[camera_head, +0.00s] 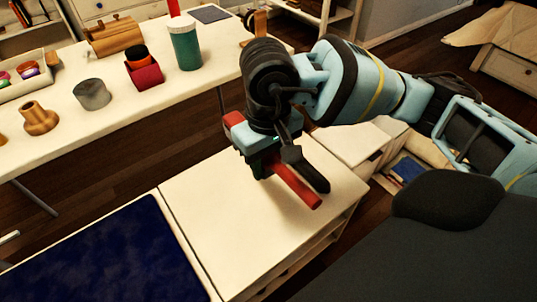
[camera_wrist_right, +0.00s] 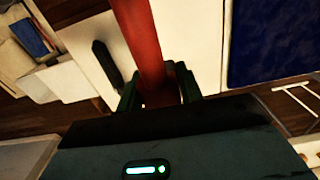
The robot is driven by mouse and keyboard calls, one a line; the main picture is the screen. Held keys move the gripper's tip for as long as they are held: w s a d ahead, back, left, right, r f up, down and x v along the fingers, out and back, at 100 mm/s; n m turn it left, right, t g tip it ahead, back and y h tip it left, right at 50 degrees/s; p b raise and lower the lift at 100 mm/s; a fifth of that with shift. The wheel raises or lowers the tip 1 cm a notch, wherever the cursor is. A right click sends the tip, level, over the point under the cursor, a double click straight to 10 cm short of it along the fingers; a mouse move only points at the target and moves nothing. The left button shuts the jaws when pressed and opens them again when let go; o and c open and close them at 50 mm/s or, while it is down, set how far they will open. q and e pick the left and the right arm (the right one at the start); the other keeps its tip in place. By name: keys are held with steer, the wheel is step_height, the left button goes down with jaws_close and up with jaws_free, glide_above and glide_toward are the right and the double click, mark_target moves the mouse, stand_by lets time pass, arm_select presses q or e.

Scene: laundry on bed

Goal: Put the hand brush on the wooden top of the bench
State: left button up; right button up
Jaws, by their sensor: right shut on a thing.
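My right gripper (camera_head: 262,162) is shut on a long red object, which I take to be the hand brush (camera_head: 297,188). Its red bar slants down to the right out of the jaws, above the bench's bare pale top (camera_head: 235,220). In the right wrist view the red bar (camera_wrist_right: 143,40) runs up from between the jaws (camera_wrist_right: 158,92). Part of the brush is hidden by the gripper, and I cannot tell whether it touches the top. A dark blue cushion (camera_head: 110,255) covers the bench's left part. My left gripper is not in view.
A dark elongated thing (camera_head: 308,170) shows just right of the red bar. A long pale table (camera_head: 120,105) behind holds a green jar (camera_head: 186,46), a red box (camera_head: 145,74), a grey cylinder (camera_head: 92,94) and other items. Much of the bench's bare top is clear.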

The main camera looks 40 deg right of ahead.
steer(key=shift+a+f, duration=0.2)
steer(key=shift+f, duration=0.1)
steer(key=s+a+f+m, duration=0.1)
steer(key=a+f, duration=0.6)
steer(key=s+a+f+m, duration=0.1)
steer(key=s+a+f, duration=0.1)
steer(key=a+f, duration=0.5)
steer(key=s+a+f+m, duration=0.2)
steer(key=a+f, duration=0.5)
steer(key=shift+a+f, duration=0.3)
steer(key=shift+a, duration=0.05)
steer(key=shift+w+d, duration=0.2)
steer(key=b, duration=0.1)
glide_above(237, 237)
steer(key=shift+s+a+f, duration=0.2)
steer(key=shift+a+f, duration=0.1)
steer(key=shift+f, duration=0.45)
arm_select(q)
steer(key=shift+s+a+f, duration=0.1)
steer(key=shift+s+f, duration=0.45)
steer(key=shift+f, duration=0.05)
arm_select(e)
steer(key=shift+w+d, duration=0.2)
steer(key=shift+d, duration=0.15)
